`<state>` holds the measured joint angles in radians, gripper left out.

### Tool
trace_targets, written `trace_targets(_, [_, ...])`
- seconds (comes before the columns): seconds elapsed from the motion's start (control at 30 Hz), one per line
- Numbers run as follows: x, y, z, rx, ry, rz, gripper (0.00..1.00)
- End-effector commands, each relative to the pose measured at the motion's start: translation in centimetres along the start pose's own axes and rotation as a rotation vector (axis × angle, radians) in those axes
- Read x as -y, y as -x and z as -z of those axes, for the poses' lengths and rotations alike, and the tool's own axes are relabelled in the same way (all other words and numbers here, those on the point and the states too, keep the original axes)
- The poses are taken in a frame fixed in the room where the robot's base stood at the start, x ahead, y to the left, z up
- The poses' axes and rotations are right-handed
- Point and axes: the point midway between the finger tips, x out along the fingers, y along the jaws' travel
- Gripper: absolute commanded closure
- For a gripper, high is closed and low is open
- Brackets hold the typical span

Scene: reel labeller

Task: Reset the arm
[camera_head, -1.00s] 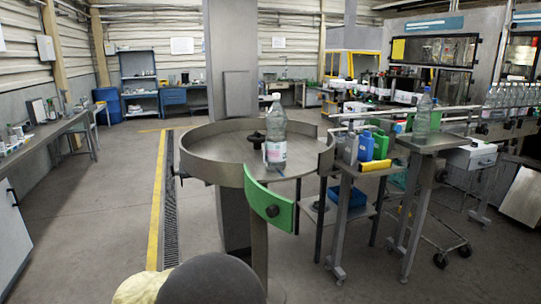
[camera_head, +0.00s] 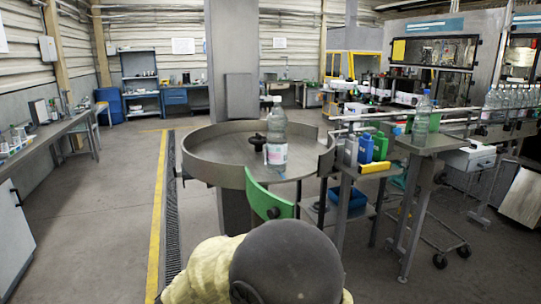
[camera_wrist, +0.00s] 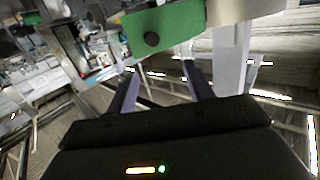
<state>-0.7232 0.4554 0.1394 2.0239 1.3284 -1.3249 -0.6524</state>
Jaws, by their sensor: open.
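In the wrist view my gripper (camera_wrist: 162,90) has its two dark fingers apart with nothing between them. The picture there is strongly tilted. A green panel (camera_wrist: 165,30) with a dark knob lies beyond the fingertips. In the head view part of my arm shows low in the middle, in front of the round steel table; the gripper itself is not visible there. The green panel (camera_head: 266,199) is on the near side of the round table (camera_head: 212,174). A clear labelled bottle (camera_head: 277,135) stands upright on that table, beside a black knob (camera_head: 257,142).
A conveyor with another bottle (camera_head: 421,122) and a row of bottles (camera_head: 508,100) is at the right. Blue and green containers (camera_head: 372,146) stand beside the round table. A workbench (camera_head: 45,140) runs along the left. The floor left of the yellow line is clear.

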Motion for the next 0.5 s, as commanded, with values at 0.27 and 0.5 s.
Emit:
trace_targets(0.27, [-2.7,-4.3,0.8,0.180,-0.018,0.275,0.48])
trace_targets(0.5, [-7.9,-4.1,-1.6,0.441,0.044,0.422,0.48])
